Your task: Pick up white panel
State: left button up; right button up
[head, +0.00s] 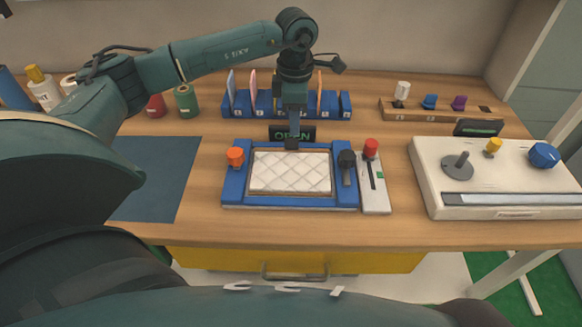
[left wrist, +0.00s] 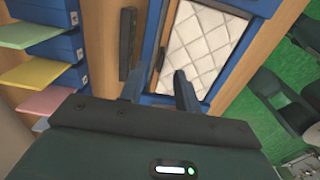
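The white quilted panel (head: 290,172) lies flat inside a blue frame (head: 233,188) with a wooden inner border, in the middle of the table. It also shows in the left wrist view (left wrist: 205,48), in front of my fingers. My left gripper (head: 292,146) points down just above the back edge of the frame, near the middle of the panel's far side. In the left wrist view its two fingers (left wrist: 160,84) are apart with nothing between them. Whether the fingertips touch the frame cannot be told. My right gripper is in neither view.
A dark sign reading OPEN (head: 308,134) stands behind the frame. A blue rack (head: 338,103) with colored sheets is farther back. An orange knob (head: 235,157), a black knob (head: 346,160) and a red-topped lever (head: 371,149) flank the panel. A white console (head: 437,204) stands right. A dark mat (head: 160,178) lies left.

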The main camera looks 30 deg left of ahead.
aim_at(292, 139)
pick_arm(q)
jog(key=f, duration=0.1)
jog(key=f+p, duration=0.1)
jog(key=f, duration=0.3)
jog(key=shift+s+a+f, duration=0.15)
jog(key=shift+s+a, duration=0.05)
jog(key=shift+s, duration=0.05)
grip_shut()
dwell(0.3)
